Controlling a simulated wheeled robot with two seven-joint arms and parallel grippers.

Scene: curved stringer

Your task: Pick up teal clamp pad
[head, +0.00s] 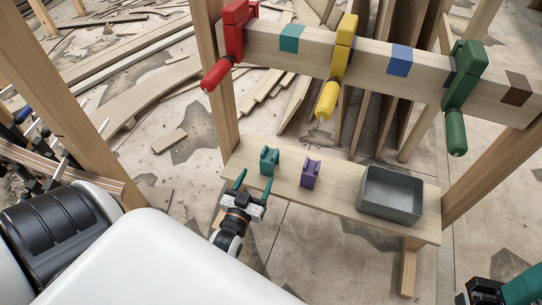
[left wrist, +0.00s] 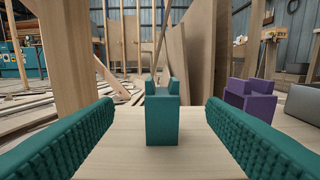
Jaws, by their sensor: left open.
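The teal clamp pad (head: 268,162) stands upright on the left part of a light wooden shelf (head: 335,190). In the left wrist view the pad (left wrist: 162,118) is straight ahead, midway between the fingers and beyond their tips. My left gripper (head: 250,182) is open and empty at the shelf's front edge, just short of the pad, with its teal fingers pointing toward it. The gripper's fingers also show at both sides of the left wrist view (left wrist: 160,122). A teal-and-black part of my right arm shows at the bottom right of the head view; its jaws cannot be made out.
A purple clamp pad (head: 310,174) stands right of the teal one, also in the left wrist view (left wrist: 249,100). A grey open bin (head: 391,196) sits at the shelf's right end. Above, a beam (head: 375,68) carries red (head: 234,32), yellow (head: 340,55) and green (head: 463,80) clamps. Wooden posts flank the shelf.

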